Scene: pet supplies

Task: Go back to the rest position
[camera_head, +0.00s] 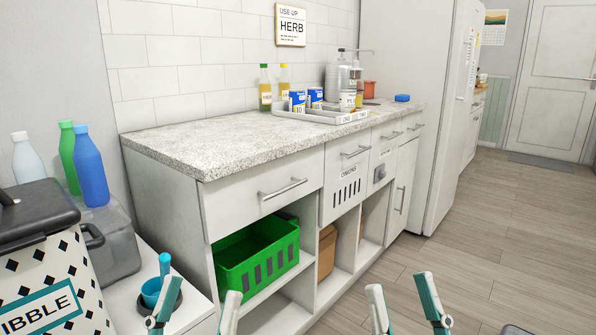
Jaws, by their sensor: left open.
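My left gripper (197,307) shows at the bottom of the head view, left of the middle. Its two fingers stand apart with nothing seen between them. It is in front of the lower cabinet, close to the small white surface that holds a teal scoop. My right gripper (405,303) shows at the bottom, right of the middle. Its fingers also stand apart, with only floor behind them. Both arms below the fingers are cut off by the frame's lower edge.
A speckled counter (235,137) carries a tray (322,115) with bottles and cans. A green crate (254,267) sits on the shelf below. At left are a kibble bin (50,285), bottles (90,165) and the teal scoop (160,288).

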